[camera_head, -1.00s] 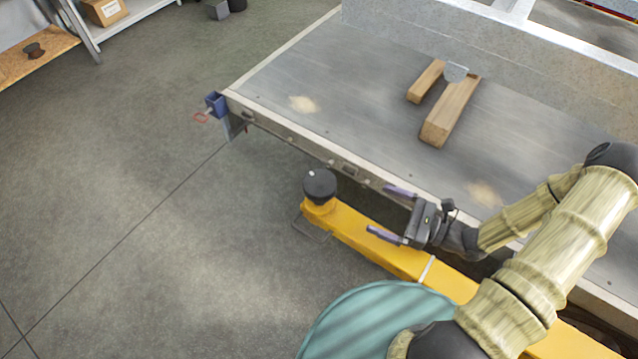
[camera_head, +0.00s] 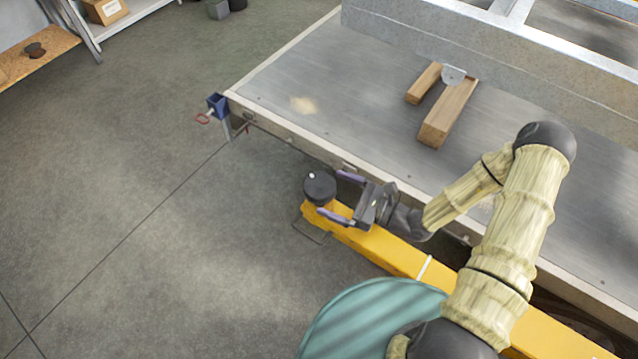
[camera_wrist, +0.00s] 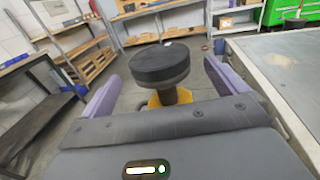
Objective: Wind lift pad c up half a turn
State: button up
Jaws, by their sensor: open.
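The lift pad, a round black disc (camera_head: 320,186) on a short stem, stands at the left end of a yellow lift arm (camera_head: 385,249) beside the table. I see no letter on it. My gripper (camera_head: 341,196) is open, its two purple fingers pointing left at the pad. In the wrist view the pad (camera_wrist: 160,64) is ahead, between the lines of the two fingers (camera_wrist: 164,88), with a dark stem and a yellow bracket under it. The fingers are close to the pad; I cannot tell whether they touch it. Nothing is held.
The grey metal table (camera_head: 330,75) lies right behind the pad, with a blue clamp (camera_head: 217,105) at its left corner. Two wooden blocks (camera_head: 447,113) lie on it. A teal round cover (camera_head: 375,318) is in front. Floor to the left is clear.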

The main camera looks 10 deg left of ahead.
aim_at(319, 187)
jog(key=p+x, duration=0.1)
jog(key=x, duration=0.4)
jog(key=shift+a, duration=0.15)
jog(key=c, duration=1)
